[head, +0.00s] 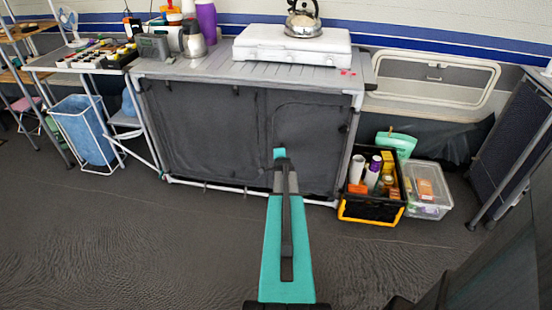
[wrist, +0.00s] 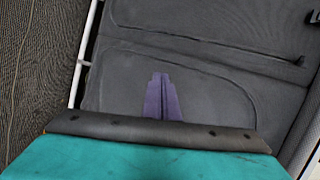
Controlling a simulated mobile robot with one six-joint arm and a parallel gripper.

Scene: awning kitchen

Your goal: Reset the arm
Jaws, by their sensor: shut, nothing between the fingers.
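My arm (head: 285,240) reaches forward from the bottom middle of the head view, over the floor towards the grey fabric front of the kitchen unit (head: 205,135). Its far end shows as a small teal part low before the right half of that front; the fingers cannot be made out there. In the wrist view my gripper (wrist: 162,96) shows two purple fingers pressed together, with nothing between them. Behind them is the grey fabric panel with its seams (wrist: 210,70). I cannot tell how far the fingertips are from the fabric.
A white stove (head: 270,47) with a kettle (head: 303,20) stands on the unit. A black and yellow crate (head: 372,211) and a clear box (head: 432,208) stand on the floor to the right. A blue bin (head: 83,132) is at left. The front-left floor is clear.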

